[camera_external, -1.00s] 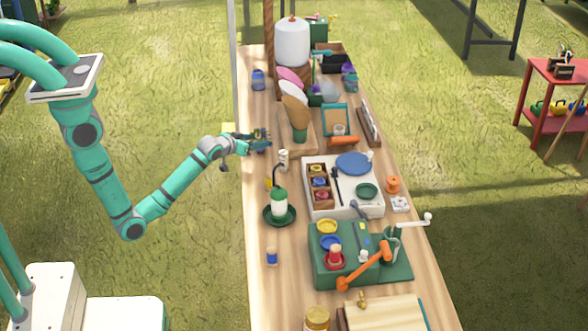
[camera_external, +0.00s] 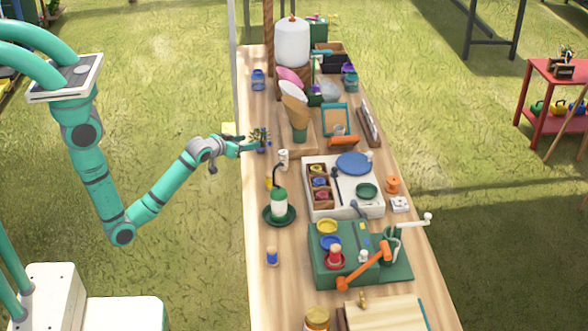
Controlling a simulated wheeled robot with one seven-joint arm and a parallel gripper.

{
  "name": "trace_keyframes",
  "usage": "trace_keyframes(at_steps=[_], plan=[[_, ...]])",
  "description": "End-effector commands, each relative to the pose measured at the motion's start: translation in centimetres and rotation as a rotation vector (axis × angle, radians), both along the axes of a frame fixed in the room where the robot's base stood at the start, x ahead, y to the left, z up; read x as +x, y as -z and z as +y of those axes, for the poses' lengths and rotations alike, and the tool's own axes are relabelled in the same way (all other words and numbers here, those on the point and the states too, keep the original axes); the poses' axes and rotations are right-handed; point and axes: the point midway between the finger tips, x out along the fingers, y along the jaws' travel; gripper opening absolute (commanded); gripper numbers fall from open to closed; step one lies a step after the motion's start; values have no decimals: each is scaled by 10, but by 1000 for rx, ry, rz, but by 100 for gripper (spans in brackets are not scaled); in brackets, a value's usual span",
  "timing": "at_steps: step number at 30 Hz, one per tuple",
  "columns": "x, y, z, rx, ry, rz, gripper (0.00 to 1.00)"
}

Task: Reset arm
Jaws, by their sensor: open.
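My arm (camera_external: 165,195) reaches from the left toward the left edge of the long wooden table (camera_external: 258,303). My gripper (camera_external: 250,146) is open at that edge. A small dark, leafy-looking item (camera_external: 261,137) stands just beyond the fingertips; it is too small to name surely, and I cannot tell whether the fingers touch it.
A white tray (camera_external: 344,211) and a green block (camera_external: 322,272) with an orange-handled tool fill the table's middle and right. Cone-shaped wraps (camera_external: 295,110) and a white tank (camera_external: 292,44) stand farther back. The grass left of the table is clear around my arm.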

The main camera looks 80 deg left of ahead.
Motion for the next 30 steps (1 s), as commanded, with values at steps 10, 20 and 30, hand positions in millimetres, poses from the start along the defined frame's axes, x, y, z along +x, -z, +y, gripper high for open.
trace_keyframes(at_steps=[10, 20, 30], plan=[[-44, 33, -34, 98, 52, 54, 50], [-100, 66, -111, 207, 226, 88, 50], [-162, 84, -223, 192, 490, 29, 50]])
